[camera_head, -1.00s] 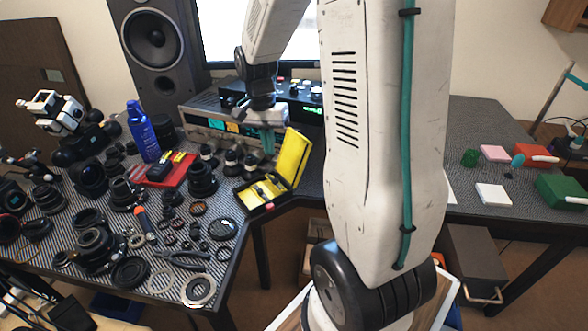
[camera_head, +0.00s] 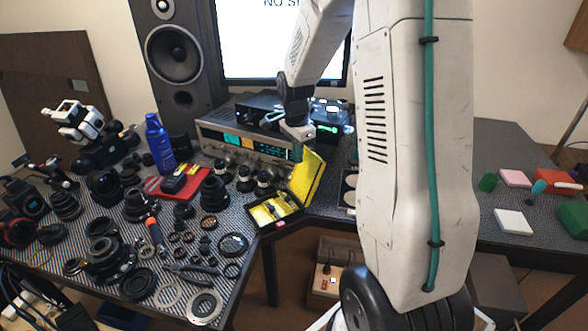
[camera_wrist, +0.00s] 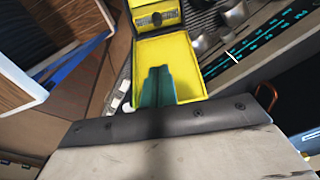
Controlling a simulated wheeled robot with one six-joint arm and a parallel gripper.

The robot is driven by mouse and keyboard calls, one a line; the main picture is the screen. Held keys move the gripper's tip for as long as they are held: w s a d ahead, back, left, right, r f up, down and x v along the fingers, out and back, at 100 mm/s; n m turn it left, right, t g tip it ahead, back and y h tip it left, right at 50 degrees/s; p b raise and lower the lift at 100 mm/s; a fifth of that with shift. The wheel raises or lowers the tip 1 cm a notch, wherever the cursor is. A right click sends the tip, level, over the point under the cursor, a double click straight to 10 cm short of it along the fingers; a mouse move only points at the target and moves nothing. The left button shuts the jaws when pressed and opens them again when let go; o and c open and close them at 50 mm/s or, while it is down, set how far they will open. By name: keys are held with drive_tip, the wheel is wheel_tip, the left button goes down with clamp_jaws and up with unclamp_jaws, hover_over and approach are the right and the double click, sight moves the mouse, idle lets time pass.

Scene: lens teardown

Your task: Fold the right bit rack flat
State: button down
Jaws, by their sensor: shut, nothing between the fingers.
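The toolbox-like yellow-lined case (camera_head: 257,226) stands open at the front edge of the workbench. Its yellow lid (camera_head: 311,185) is raised on the right side. Small dark and light items lie inside the case, but I cannot clearly single out the right bit rack. In the wrist view the yellow lid (camera_wrist: 192,62) fills the middle, with a dark piece (camera_wrist: 157,19) in the yellow tray beyond. My gripper (camera_head: 297,153) is by the lid's upper left edge. Its teal fingers (camera_wrist: 158,82) are shut and empty, seen against the lid; contact cannot be told.
A silver receiver (camera_head: 230,146) stands behind the case. Lenses and rings crowd the left bench. A gap in the bench opens in front of the case. My arm hides part of the right side.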

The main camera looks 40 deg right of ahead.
sight(279, 208)
drive_tip(key=f, duration=0.8)
drive_tip(key=shift+s+d+f, duration=0.1)
drive_tip(key=shift+d+f, duration=0.1)
drive_tip(key=shift+f, duration=0.2)
drive_tip(key=shift+a+f, duration=0.85)
drive_tip(key=shift+f, duration=0.05)
drive_tip(key=shift+w+a+f, duration=0.2)
drive_tip(key=shift+a+f, duration=0.25)
drive_tip(key=shift+f, duration=0.1)
drive_tip(key=shift+a, duration=0.1)
drive_tip(key=shift+w+a+f, duration=0.1)
drive_tip(key=shift+a+f, duration=0.05)
drive_tip(key=shift+a, duration=0.6)
drive_tip(key=shift+a+f, duration=0.15)
drive_tip(key=shift+a, duration=0.3)
drive_tip(key=shift+w+a+f, duration=0.15)
drive_tip(key=shift+a+f, duration=0.6)
drive_tip(key=shift+a, duration=0.3)
drive_tip(key=shift+f, duration=0.1)
